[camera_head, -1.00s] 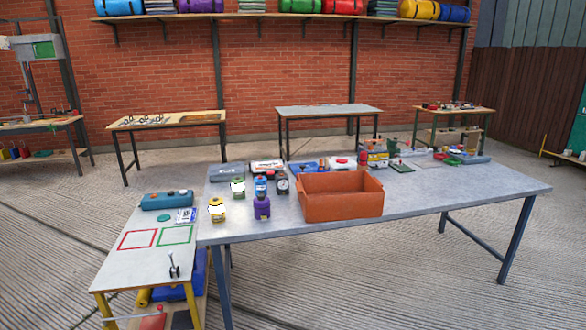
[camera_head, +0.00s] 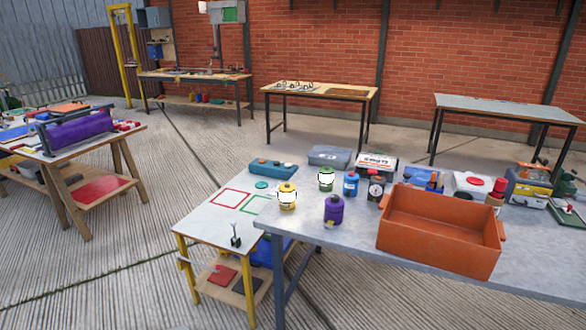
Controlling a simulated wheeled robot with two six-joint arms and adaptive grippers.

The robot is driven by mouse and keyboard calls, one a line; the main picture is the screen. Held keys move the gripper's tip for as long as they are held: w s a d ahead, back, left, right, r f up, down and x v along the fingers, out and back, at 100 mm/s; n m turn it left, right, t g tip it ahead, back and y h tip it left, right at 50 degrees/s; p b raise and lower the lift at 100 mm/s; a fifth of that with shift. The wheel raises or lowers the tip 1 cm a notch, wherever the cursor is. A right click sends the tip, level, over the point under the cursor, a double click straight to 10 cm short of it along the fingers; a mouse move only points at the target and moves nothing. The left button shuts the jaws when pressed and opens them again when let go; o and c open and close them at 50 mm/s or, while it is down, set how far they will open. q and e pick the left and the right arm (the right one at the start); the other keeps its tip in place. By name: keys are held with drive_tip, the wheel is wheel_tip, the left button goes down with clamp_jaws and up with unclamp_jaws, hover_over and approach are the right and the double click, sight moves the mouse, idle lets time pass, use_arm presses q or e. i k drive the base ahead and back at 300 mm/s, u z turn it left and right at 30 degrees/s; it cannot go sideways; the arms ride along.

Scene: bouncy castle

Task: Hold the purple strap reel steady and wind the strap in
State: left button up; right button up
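A small purple cylinder (camera_head: 334,210) with a dark knob on top stands on the large grey table (camera_head: 345,262), left of the orange crate. It looks like the purple strap reel, but at this size I cannot make out a strap or crank for certain. Similar yellow (camera_head: 287,197), green-and-white (camera_head: 326,179) and blue (camera_head: 351,184) cylinders stand behind it. Neither of my grippers shows in the head view.
An orange crate (camera_head: 437,252) takes up the table's near right. A low bench (camera_head: 207,223) with red and green outlines adjoins the table's left end. A bench with a large purple roll (camera_head: 80,132) stands far left. Concrete floor between is open.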

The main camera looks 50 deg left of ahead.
sight(335, 199)
drive_tip(key=u, duration=0.9)
drive_tip(key=i, duration=0.85)
drive_tip(key=u, duration=0.75)
